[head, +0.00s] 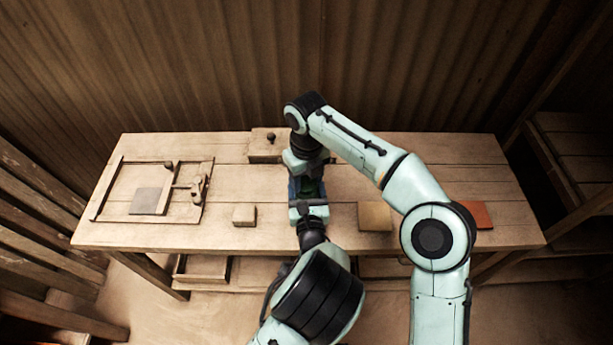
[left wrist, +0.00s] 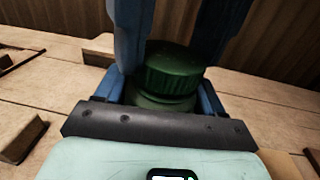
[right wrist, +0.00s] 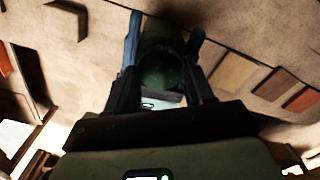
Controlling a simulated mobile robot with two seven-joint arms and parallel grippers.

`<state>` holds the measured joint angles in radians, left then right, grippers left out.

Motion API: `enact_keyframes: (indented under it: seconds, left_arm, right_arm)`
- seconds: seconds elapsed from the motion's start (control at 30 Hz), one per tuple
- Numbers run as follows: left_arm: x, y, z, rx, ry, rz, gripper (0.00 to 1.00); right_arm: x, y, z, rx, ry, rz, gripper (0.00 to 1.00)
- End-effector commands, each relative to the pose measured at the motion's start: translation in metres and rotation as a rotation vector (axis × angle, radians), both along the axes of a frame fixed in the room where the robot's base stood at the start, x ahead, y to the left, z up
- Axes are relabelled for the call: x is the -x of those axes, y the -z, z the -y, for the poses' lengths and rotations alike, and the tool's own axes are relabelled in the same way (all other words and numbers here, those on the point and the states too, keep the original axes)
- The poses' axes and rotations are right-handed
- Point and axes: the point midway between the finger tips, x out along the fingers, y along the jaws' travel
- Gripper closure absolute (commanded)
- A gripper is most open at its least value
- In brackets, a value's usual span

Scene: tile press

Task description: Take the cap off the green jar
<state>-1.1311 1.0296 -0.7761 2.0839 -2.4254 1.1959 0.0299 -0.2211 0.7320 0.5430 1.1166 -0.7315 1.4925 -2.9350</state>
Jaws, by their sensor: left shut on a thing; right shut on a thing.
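The green jar (head: 309,187) stands upright near the middle of the wooden table, mostly hidden between my grippers in the head view. In the left wrist view its ribbed dark green cap (left wrist: 173,68) sits on the jar body (left wrist: 165,102). My left gripper (head: 308,200) reaches in from the front and is shut around the jar body. My right gripper (head: 306,175) comes down from above, its blue fingers on both sides of the cap, shut on it. In the right wrist view the green cap (right wrist: 162,62) shows between the fingers, dark and in shadow.
A small wooden block (head: 244,215) lies left of my left gripper. A knobbed box (head: 262,153) stands behind it. A framed board with a grey tile (head: 146,201) is at the left. A tan tile (head: 375,216) and a red tile (head: 478,213) lie to the right.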

Motion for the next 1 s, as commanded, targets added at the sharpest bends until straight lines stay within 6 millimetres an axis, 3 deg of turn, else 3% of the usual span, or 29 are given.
enact_keyframes:
  seconds: [0.23, 0.27, 0.3, 0.33, 0.63, 1.0]
  left_arm:
    - [0.0, 0.0, 0.0, 0.0, -0.001, 0.0, 1.0]
    - [0.0, 0.0, 0.0, 0.0, -0.001, 0.0, 1.0]
    - [0.0, 0.0, 0.0, 0.0, -0.001, 0.0, 1.0]
    - [0.0, 0.0, 0.0, 0.0, -0.001, 0.0, 1.0]
    - [0.0, 0.0, 0.0, 0.0, 0.0, 0.001, 1.0]
    - [0.0, 0.0, 0.0, 0.0, 0.0, 0.0, 1.0]
  right_arm:
    - [0.0, 0.0, 0.0, 0.001, -0.002, -0.001, 0.84]
    - [0.0, 0.0, 0.0, 0.001, -0.001, -0.001, 0.41]
    - [0.0, 0.0, 0.0, 0.001, -0.001, -0.001, 0.28]
    - [0.0, 0.0, 0.0, 0.001, -0.001, -0.001, 0.22]
    - [0.0, -0.002, 0.0, -0.001, 0.0, 0.001, 0.22]
    - [0.0, -0.043, 0.0, 0.0, 0.001, 0.0, 0.22]
